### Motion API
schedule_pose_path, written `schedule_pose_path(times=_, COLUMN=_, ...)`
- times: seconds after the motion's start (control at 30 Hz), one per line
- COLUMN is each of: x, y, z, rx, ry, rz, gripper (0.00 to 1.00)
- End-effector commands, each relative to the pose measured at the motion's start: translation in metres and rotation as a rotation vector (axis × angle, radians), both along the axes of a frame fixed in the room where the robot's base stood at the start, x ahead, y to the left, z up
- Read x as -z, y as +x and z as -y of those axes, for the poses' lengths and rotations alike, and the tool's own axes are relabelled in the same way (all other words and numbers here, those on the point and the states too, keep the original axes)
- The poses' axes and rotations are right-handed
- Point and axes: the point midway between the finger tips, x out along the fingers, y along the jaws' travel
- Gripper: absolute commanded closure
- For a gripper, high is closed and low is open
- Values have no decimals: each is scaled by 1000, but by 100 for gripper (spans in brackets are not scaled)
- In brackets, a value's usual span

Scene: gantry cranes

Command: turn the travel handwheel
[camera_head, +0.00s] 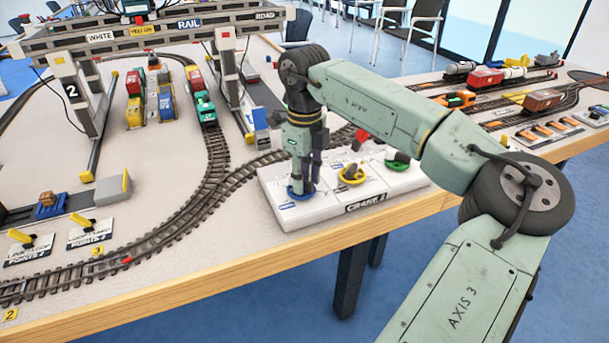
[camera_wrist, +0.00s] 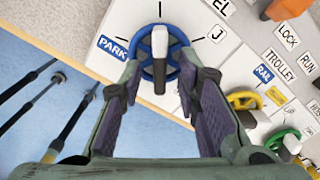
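The travel handwheel is the blue wheel (camera_wrist: 147,67) with a grey-white handle (camera_wrist: 159,45) across it, on a pale panel. It shows at the top middle of the wrist view, beside the PARK label (camera_wrist: 113,47) and a partly cut-off label ending in "EL". In the head view the blue wheel (camera_head: 300,193) is at the panel's left end, mostly under my gripper (camera_head: 304,172). My gripper points down over it. In the wrist view my gripper (camera_wrist: 160,68) is open, one finger on each side of the handle. Whether the fingertips touch the wheel I cannot tell.
A yellow handwheel (camera_head: 352,177) and a green one (camera_head: 398,166) sit to the right on the same crane panel (camera_head: 330,213). Track (camera_head: 175,225) curves close on the left. The wooden table edge (camera_head: 250,270) is just in front. The gantry (camera_head: 160,32) stands behind.

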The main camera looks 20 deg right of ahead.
Motion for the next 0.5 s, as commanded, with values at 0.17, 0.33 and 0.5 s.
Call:
schedule_pose_path(times=0.17, x=3, y=0, z=0, rx=0, ry=0, rz=0, gripper=70)
schedule_pose_path(times=0.33, x=3, y=0, z=0, rx=1, ry=0, rz=0, gripper=73)
schedule_pose_path(times=0.5, x=2, y=0, z=0, rx=1, ry=0, rz=0, gripper=84)
